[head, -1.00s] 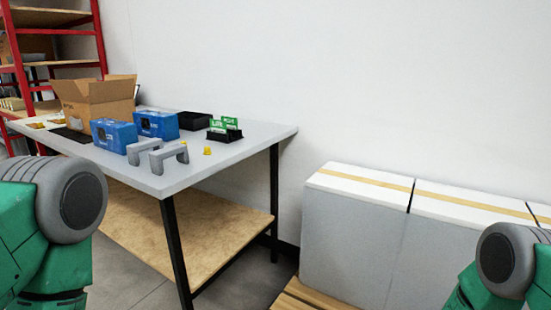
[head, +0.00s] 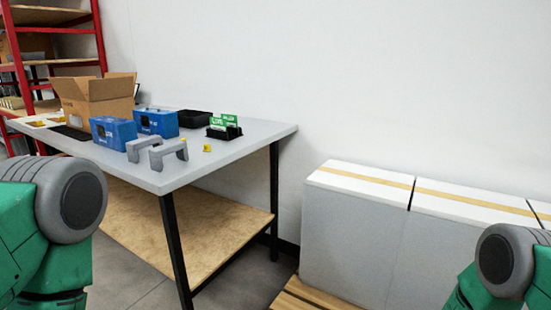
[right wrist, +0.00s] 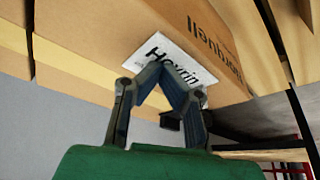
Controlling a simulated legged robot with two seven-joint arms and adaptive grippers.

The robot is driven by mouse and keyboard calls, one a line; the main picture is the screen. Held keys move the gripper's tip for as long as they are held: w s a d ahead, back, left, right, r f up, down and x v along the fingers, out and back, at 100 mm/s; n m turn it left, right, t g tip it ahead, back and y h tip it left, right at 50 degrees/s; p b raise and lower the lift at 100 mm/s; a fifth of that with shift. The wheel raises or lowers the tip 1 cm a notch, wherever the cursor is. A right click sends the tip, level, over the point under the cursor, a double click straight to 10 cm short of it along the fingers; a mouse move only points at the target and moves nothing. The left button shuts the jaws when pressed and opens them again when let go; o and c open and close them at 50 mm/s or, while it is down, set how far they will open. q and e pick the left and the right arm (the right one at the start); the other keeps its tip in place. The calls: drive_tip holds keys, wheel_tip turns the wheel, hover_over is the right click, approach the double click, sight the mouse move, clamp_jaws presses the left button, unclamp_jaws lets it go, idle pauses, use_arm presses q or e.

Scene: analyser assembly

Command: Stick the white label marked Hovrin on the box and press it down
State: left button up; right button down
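In the right wrist view a brown cardboard box (right wrist: 217,40) hangs over the top of the picture, with dark print ending in "quell" on it. The white label (right wrist: 188,58) marked Hovrin lies flat against the box face, as far as I can see. My right gripper (right wrist: 162,72) has its fingertips together at the label and covers part of it. I cannot tell whether the tips pinch the label or only touch it. My left gripper is outside both views; the head view shows only upper parts of my arms.
The head view shows a grey table (head: 225,155) with an open carton (head: 97,102), blue units (head: 113,133), grey handles (head: 168,155), a black tray (head: 194,119) and green cards in a black holder (head: 225,131). White boxes (head: 355,240) stand on a pallet at right. A red shelf (head: 101,38) is at far left.

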idle(0.5)
wheel_tip(320, 180, up, 6)
drive_tip(key=p, duration=0.5)
